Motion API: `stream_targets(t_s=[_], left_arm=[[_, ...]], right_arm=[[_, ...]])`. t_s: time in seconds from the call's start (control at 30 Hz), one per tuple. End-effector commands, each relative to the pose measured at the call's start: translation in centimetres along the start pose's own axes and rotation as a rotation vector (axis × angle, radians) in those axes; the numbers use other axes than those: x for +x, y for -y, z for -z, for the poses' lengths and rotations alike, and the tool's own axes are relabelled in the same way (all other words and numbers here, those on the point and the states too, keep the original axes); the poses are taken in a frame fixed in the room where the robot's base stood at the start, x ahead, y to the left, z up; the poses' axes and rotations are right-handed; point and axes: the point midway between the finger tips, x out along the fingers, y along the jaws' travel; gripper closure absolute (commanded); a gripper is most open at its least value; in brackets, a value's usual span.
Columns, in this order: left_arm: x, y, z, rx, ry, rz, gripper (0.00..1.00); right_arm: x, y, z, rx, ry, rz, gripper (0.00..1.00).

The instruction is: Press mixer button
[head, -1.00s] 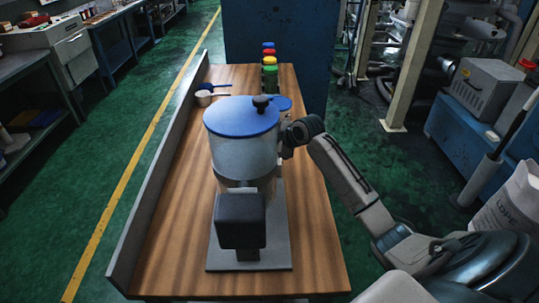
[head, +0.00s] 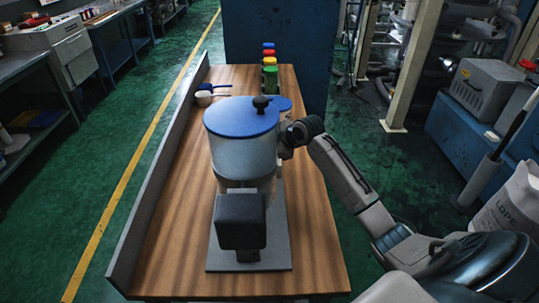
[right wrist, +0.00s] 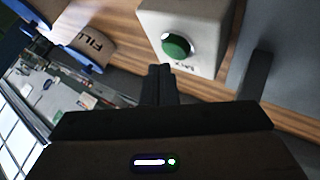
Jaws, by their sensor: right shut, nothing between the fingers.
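The mixer (head: 244,155) stands on the wooden table, with a white drum, a blue lid with a black knob and a dark block in front. In the right wrist view a round green button (right wrist: 177,46) sits on a white box (right wrist: 205,20). My right gripper (right wrist: 160,70) is shut and empty. Its fingertips show just below and left of the button in that view; I cannot tell whether they touch the box. In the head view my right arm reaches in from the right, and the mixer hides the fingers and button. My left gripper is not in view.
A container marked FILL (right wrist: 92,42) shows in the right wrist view. The table's front left is clear.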

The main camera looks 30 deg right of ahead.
Motion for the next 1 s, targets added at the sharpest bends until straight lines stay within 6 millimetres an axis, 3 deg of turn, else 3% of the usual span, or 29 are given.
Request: stream_targets(t_s=[1.0], left_arm=[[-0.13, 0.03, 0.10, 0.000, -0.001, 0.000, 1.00]], right_arm=[[0.58, 0.43, -0.42, 0.000, 0.000, 0.000, 1.00]])
